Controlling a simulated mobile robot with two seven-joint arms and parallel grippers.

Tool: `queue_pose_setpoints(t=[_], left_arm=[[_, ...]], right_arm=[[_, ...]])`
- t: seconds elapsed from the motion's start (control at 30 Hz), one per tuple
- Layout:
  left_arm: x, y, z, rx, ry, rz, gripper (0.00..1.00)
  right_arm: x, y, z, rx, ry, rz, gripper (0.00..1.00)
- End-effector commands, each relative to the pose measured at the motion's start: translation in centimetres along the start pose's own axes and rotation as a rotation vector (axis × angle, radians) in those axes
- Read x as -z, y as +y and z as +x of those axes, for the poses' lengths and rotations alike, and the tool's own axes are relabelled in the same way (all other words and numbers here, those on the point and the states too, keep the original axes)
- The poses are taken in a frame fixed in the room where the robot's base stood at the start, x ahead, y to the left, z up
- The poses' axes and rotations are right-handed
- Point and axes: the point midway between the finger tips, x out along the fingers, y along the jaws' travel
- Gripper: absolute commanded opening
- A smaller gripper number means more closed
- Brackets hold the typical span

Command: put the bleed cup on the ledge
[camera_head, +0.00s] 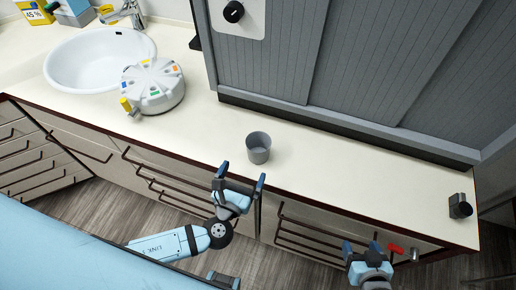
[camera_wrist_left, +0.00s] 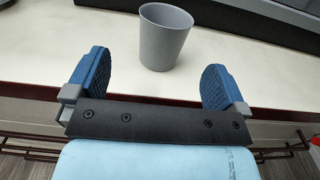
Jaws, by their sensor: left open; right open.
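The bleed cup, a plain grey tapered cup (camera_head: 258,148), stands upright on the cream counter near its front edge in the head view. It also shows in the left wrist view (camera_wrist_left: 165,37), beyond and between my fingers. My left gripper (camera_head: 241,177) is open and empty at the counter's front edge, just short of the cup and not touching it. Its blue fingers also show in the left wrist view (camera_wrist_left: 155,80). My right gripper (camera_head: 362,248) is open and empty in front of the cabinet drawers, lower right. I cannot tell which surface is the ledge.
A white round device with coloured tabs (camera_head: 153,86) stands left of the cup, next to the sink (camera_head: 96,60). A grey panelled wall unit (camera_head: 300,50) rises behind the counter. A small black object (camera_head: 460,206) sits at the right end. The counter right of the cup (camera_head: 345,165) is clear.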

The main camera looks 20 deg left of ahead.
Motion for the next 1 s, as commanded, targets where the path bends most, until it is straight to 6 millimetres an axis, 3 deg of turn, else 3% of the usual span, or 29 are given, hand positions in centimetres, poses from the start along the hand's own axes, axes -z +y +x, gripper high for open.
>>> queue_pose_setpoints(t=[0.2, 0.47, 0.7, 1.0], left_arm=[[-0.2, -0.1, 4.0, -0.001, 0.0, -0.001, 1.0], [-0.1, -0.2, 6.1, 0.0, 0.001, -0.003, 1.0], [0.2, -0.7, 9.6, -0.001, 0.001, -0.002, 1.0], [0.5, -0.6, 10.4, 0.0, 0.003, -0.003, 1.0]], right_arm=[[0.8, 0.0, -0.6, -0.002, 0.001, 0.001, 0.67], [1.1, 0.2, -0.9, -0.007, -0.001, 0.0, 0.67], [2.0, 0.4, -1.6, -0.011, -0.001, -0.001, 0.67], [2.1, 0.4, -1.6, -0.014, 0.0, 0.0, 0.67]])
